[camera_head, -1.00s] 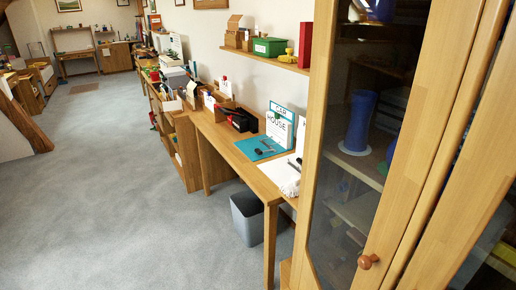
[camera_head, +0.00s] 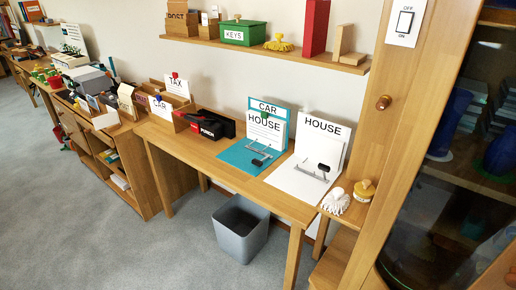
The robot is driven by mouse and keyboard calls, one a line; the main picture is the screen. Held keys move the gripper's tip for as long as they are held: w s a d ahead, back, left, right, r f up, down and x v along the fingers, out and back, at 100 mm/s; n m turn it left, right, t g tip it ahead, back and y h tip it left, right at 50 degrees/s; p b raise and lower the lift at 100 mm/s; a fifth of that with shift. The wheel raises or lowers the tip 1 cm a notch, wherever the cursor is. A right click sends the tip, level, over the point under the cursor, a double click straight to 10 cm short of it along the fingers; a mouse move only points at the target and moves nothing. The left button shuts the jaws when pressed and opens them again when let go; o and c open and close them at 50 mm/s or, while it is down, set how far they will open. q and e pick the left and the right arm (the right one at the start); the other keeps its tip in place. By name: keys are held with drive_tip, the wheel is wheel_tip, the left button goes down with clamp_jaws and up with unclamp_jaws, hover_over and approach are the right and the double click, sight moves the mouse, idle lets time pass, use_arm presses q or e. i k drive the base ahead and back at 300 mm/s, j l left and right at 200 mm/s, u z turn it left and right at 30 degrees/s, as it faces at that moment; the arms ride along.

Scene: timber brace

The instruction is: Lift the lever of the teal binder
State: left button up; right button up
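The teal binder (camera_head: 237,158) lies open on the wooden desk, its back cover leaning up against the wall. Its metal lever mechanism (camera_head: 260,155) with a dark handle tip sits on the flat teal part; I cannot tell clearly whether the lever is up or down. A sheet reading HOUSE (camera_head: 264,133) stands in front of its upright cover, which is marked CAR. A white binder (camera_head: 297,183) marked HOUSE lies open just to its right, with a similar lever. Neither of my grippers shows in the head view.
A black and red punch (camera_head: 212,125) and a wooden sorter (camera_head: 172,103) stand left of the binder. A shelf (camera_head: 290,52) hangs above. A tall glass-door cabinet (camera_head: 450,150) stands at right. A grey bin (camera_head: 240,229) is under the desk; floor at left is clear.

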sight(256, 162)
drive_tip(key=i+j+z, duration=0.5)
drive_tip(key=i+j, duration=0.2)
drive_tip(key=i, duration=0.15)
